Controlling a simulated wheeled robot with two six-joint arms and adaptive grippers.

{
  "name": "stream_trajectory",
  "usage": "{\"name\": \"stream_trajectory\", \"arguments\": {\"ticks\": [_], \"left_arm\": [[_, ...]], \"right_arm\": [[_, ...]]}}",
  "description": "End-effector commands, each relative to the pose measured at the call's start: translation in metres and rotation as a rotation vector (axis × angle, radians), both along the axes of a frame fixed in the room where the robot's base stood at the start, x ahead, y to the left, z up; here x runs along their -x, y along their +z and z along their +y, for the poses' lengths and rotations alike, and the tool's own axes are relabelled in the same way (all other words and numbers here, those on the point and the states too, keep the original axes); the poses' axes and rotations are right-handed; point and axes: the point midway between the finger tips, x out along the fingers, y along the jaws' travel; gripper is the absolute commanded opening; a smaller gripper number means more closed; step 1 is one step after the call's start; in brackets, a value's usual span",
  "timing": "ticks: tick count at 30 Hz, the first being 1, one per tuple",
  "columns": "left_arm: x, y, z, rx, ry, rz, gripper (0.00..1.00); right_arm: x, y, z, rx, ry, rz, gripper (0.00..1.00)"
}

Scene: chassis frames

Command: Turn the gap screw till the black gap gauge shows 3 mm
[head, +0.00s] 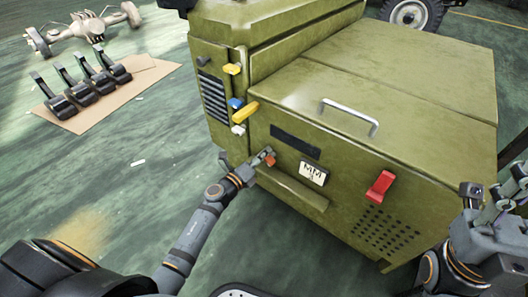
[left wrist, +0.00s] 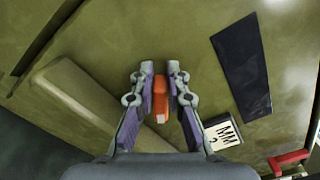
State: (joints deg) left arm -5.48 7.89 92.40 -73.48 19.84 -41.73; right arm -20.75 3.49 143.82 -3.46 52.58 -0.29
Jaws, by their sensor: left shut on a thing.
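The orange gap screw (head: 271,160) sticks out of the front of the olive machine. My left gripper (head: 265,157) is shut on it. In the left wrist view the orange screw (left wrist: 160,97) stands between the two fingers (left wrist: 160,85). The black gap gauge (head: 295,145) is a dark strip to the right of the screw; it also shows in the left wrist view (left wrist: 241,65). I see no readable mark on it. A white plate (head: 313,173) below it reads MM with a small sign I cannot read surely. My right gripper (head: 494,184) is open at the right edge, away from the machine.
The olive machine (head: 420,110) carries a red handle (head: 380,187), a metal bar handle (head: 349,117) and a ledge (head: 291,187) below the screw. Yellow, blue and white knobs sit by its left corner. Black parts lie on cardboard (head: 130,90) on the floor.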

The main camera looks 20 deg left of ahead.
Motion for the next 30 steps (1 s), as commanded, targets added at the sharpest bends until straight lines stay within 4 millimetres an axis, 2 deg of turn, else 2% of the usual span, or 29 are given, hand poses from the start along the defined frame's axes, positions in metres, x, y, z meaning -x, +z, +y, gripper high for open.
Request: {"name": "stream_trajectory", "arguments": {"ticks": [19,20,24,30], "left_arm": [[0.0000,-0.0018,0.0007,0.042,0.000,0.017,0.00],[0.0000,-0.0018,0.0007,0.042,0.000,0.017,0.18],[0.0000,-0.0016,0.0007,0.042,0.000,0.017,0.37],[-0.0001,-0.0013,0.0006,0.041,0.000,0.015,0.38]], "right_arm": [[-0.0001,0.0031,-0.0005,-0.002,0.002,0.000,0.40],[-0.0001,0.0031,-0.0005,-0.002,0.002,0.000,0.40],[-0.0002,0.0030,-0.0004,-0.002,0.002,0.001,0.40],[-0.0003,0.0031,-0.0004,-0.002,0.002,0.001,0.40]]}}
